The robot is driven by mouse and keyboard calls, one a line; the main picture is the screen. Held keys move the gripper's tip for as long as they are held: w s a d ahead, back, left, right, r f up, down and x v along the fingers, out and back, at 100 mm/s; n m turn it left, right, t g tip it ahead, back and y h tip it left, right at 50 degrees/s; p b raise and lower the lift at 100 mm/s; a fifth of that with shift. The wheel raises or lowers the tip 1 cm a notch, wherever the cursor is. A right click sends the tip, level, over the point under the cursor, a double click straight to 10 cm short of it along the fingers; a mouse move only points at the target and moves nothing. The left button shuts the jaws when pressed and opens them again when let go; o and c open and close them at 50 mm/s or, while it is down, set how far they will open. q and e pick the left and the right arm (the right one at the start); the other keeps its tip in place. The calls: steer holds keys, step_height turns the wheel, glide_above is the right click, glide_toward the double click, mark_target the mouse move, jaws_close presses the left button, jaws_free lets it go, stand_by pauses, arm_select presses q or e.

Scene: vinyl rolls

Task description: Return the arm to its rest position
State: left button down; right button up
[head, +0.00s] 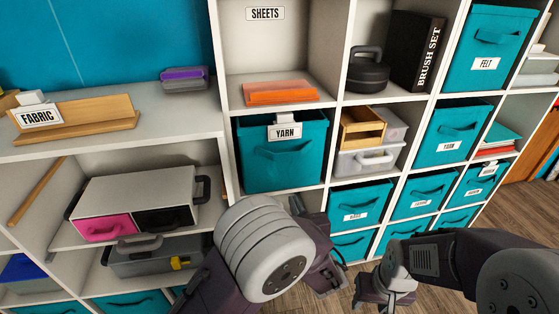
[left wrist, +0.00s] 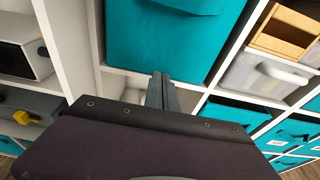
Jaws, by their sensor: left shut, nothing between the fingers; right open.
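My left gripper (head: 328,268) is in the lower middle of the head view, in front of the shelf unit and below the teal YARN bin (head: 280,170). In the left wrist view its fingers (left wrist: 162,92) are together and empty, seen in front of the lower edge of a teal bin (left wrist: 165,35). My left arm's thick grey wrist hides part of the lower shelves. My right gripper (head: 385,292) is open and empty, low in the head view and to the right of the left one, over the wooden floor.
The white shelf unit (head: 227,100) fills the view, with several teal bins. A FABRIC sign (head: 40,117) and a purple-lidded box (head: 184,79) stand on the left counter (head: 180,125). An orange item (head: 280,93) lies under SHEETS. Wooden floor (head: 455,215) is open at right.

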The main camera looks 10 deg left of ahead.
arm_select(q)
steer(key=s+a+f+n+g+y, duration=0.2)
steer(key=s+a+f+n+g, duration=0.2)
steer(key=s+a+n+g, duration=0.45)
steer(key=s+a+f+n+g+y, duration=0.1)
steer(key=s+a+f+n+g, duration=0.35)
steer(key=a, duration=0.65)
steer(key=s+f+n+g+h, duration=0.2)
steer(key=s+n+h, duration=0.2)
steer(key=s+n, duration=0.45)
steer(key=d+r+n+h+p, duration=0.1)
steer(key=r+n+p, duration=0.2)
steer(key=r+p, duration=0.8)
steer(key=d+r+n+t+h+p, duration=0.1)
steer(key=r+n+p, duration=0.3)
steer(key=r+p, duration=0.7)
steer(key=d+r+n+h+p, duration=0.1)
steer(key=r+n+p, duration=0.3)
steer(key=r+p, duration=0.7)
steer(key=shift+w+d+h, duration=0.3)
steer(key=shift+w+h, duration=0.05)
steer(key=shift+h, duration=0.15)
